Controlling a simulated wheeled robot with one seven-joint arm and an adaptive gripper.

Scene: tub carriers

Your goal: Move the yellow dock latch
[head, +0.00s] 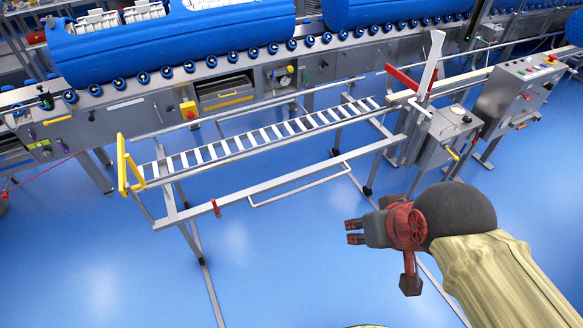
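A yellow upright bar frame (128,166) stands at the left end of the roller dock (292,186). A small yellow lever (453,154) sticks out from the grey box (443,135) at the dock's right end. I cannot tell for sure which of these yellow parts is the dock latch. My gripper (354,232) is in the lower right, in front of the dock, and points left. Its two dark fingers are apart with a gap between them, and nothing is held. It is apart from both yellow parts.
A red lever (215,208) sits on the dock's front rail, and a red arm (406,82) rises by a grey post at the right. A control panel (520,95) stands at far right. Blue tubs (170,40) line the conveyor behind. The blue floor in front is clear.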

